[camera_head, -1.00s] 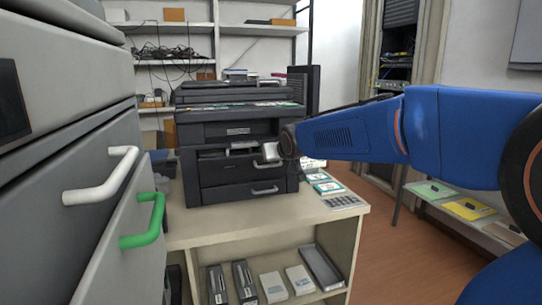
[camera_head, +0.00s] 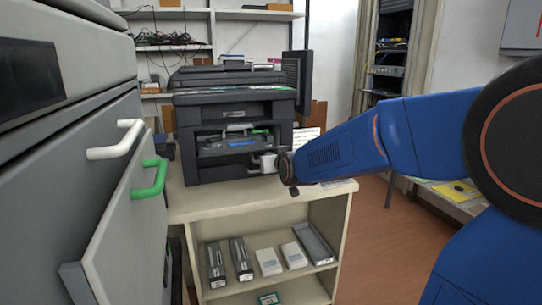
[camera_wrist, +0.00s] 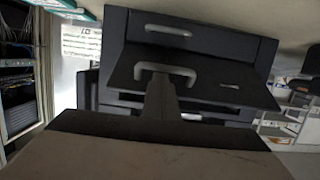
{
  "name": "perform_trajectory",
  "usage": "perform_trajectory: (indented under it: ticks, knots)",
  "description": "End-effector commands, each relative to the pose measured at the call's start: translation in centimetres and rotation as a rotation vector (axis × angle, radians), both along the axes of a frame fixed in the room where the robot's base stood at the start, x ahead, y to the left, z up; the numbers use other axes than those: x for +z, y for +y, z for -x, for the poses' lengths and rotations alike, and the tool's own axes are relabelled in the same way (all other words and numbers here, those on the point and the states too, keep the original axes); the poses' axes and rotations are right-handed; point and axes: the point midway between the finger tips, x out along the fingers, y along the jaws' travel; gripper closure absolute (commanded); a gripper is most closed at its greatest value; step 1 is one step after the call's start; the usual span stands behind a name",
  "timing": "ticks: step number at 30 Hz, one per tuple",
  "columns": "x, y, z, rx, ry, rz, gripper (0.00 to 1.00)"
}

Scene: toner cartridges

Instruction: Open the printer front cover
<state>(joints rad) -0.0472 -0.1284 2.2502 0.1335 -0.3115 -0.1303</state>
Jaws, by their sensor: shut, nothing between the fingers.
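The dark printer (camera_head: 240,108) stands on the cream bench. Its front cover (camera_head: 238,150) is tilted outward, and the bay behind it shows green and blue parts. In the wrist view the printer appears upside down; the cover (camera_wrist: 225,84) leans out from the body, with its grey bar handle (camera_wrist: 180,71) in the middle. My gripper (camera_head: 265,162) is at the front of the printer. In the wrist view my gripper (camera_wrist: 160,82) is shut and its tip is at the cover handle, apparently inside its loop; contact cannot be told. Below the cover is a drawer with a handle (camera_wrist: 168,30).
The bench (camera_head: 205,205) has shelves below with several boxes. A dark rack (camera_head: 392,60) stands behind on the right. Open floor (camera_head: 375,240) lies right of the bench.

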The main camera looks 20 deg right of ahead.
Motion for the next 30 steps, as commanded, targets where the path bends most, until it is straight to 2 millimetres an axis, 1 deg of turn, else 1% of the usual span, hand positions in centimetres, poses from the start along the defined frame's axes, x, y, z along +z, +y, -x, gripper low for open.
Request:
perform_trajectory:
  ticks: [1,5,12,18,22,30]
  knots:
    - [-0.8,-0.1,-0.2,-0.001,0.007,0.0,1.0]
    - [-1.9,-0.1,0.2,-0.001,0.008,-0.001,1.0]
    - [-4.9,-0.1,0.9,-0.002,0.012,0.0,1.0]
    - [-6.7,-0.1,1.1,-0.001,0.014,-0.001,1.0]
    - [-7.3,-0.1,1.1,-0.001,0.01,-0.001,1.0]
    - [-7.6,-0.1,1.0,-0.001,0.003,-0.001,1.0]
